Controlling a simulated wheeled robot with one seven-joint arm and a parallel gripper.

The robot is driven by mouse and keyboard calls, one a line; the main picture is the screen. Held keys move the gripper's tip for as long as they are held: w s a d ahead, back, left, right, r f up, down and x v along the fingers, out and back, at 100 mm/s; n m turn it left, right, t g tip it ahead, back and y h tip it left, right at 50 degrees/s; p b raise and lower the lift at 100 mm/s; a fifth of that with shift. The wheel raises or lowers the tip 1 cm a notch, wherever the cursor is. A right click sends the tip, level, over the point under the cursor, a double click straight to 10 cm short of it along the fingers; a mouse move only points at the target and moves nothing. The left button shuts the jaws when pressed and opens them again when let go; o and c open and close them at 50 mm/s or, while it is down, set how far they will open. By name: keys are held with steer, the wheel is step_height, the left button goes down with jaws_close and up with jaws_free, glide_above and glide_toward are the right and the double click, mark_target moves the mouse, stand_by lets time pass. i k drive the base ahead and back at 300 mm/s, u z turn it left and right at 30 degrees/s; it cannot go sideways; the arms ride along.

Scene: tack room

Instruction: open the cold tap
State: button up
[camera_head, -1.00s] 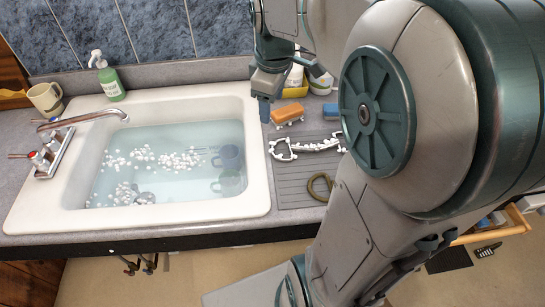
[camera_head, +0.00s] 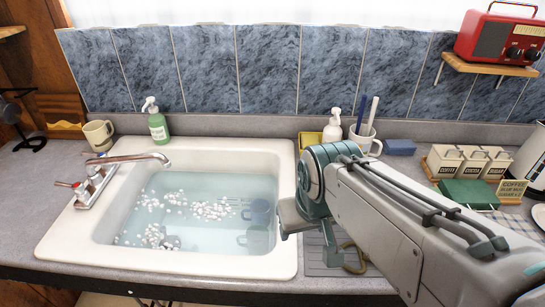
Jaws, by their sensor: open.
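The tap (camera_head: 94,185) stands on the left rim of the white sink (camera_head: 284,265). Its metal spout (camera_head: 135,159) reaches right over the water. Two small handles sit on the tap body; a red mark shows on the nearer one (camera_head: 78,185). No stream shows under the spout. My gripper (camera_head: 291,222) is open over the sink's right edge, well to the right of the tap. Its fingers are seen poorly, and I see nothing held.
The sink holds water, white foam and a sunken blue mug (camera_head: 260,211). A green soap bottle (camera_head: 157,122) and cream mug (camera_head: 98,134) stand behind it. A white pump bottle (camera_head: 332,128) stands behind my arm. The air above the sink is clear.

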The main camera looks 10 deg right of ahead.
mark_target(103, 154)
steer(key=u, duration=0.3)
steer(key=k, duration=0.4)
steer(key=u, duration=1)
steer(key=k, duration=0.95)
steer(key=u, duration=0.95)
steer(key=i, duration=2.55)
steer(key=z, duration=1.6)
steer(key=i, duration=0.9)
steer(key=z, duration=0.8)
